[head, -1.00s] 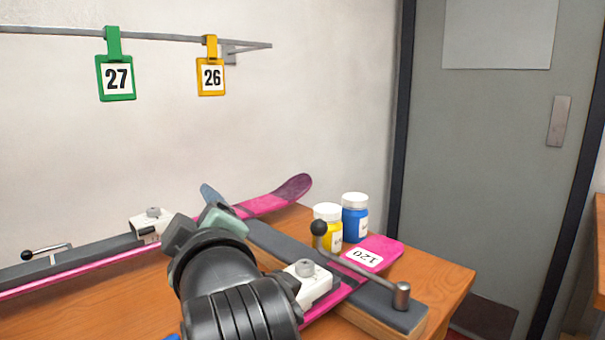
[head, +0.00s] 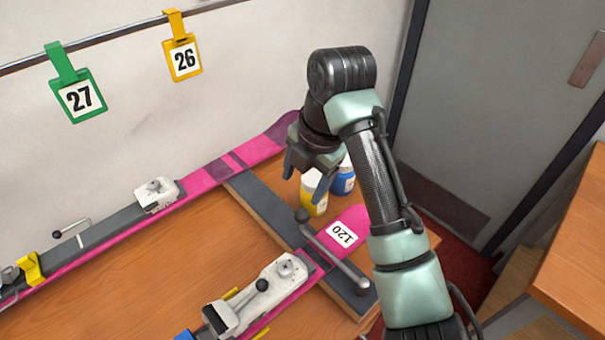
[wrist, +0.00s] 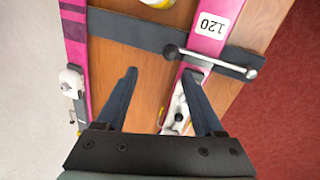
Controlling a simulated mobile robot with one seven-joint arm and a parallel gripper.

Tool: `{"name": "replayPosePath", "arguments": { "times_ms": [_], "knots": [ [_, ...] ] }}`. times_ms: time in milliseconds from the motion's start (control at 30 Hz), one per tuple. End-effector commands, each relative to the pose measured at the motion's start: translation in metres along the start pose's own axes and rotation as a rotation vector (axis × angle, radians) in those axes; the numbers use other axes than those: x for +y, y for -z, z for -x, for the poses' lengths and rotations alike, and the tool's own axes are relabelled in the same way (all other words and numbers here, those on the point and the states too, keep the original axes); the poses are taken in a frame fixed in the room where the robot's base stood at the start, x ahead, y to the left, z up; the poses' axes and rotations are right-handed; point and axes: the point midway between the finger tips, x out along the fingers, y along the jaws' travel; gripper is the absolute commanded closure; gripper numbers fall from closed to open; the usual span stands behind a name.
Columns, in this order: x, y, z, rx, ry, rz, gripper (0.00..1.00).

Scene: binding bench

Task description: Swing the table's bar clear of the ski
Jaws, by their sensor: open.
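The bar (head: 332,252) is a grey metal rod with a black ball knob (head: 302,215) at one end and a pivot post at the other. It lies across the near pink ski (head: 345,232), whose tip carries the label 120, on the dark cross-rail of the table (head: 262,207). In the wrist view the bar (wrist: 208,60) crosses the ski at upper right, its knob on the ski's left side. My gripper (head: 304,186) is open and empty, raised above the table near the bottles. In the wrist view the right finger overlaps the near ski.
A yellow bottle (head: 312,190) and a blue bottle (head: 343,176) stand behind the bar. A second pink ski (head: 225,168) lies along the wall. Tags 27 (head: 79,97) and 26 (head: 184,60) hang from a rail. Bare wood (head: 150,250) lies between the skis.

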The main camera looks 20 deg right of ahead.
Motion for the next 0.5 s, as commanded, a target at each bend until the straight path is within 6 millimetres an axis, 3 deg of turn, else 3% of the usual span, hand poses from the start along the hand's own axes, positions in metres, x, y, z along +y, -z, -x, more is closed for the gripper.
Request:
{"name": "replayPosePath", "arguments": {
  "times_ms": [33,233,500],
  "knots": [
    [-0.005,-0.003,0.012,0.016,0.027,0.017,0.30],
    [-0.017,-0.003,0.011,0.046,0.069,0.055,0.30],
    [-0.021,-0.001,-0.032,0.048,0.070,0.053,0.30]
  ]
}}
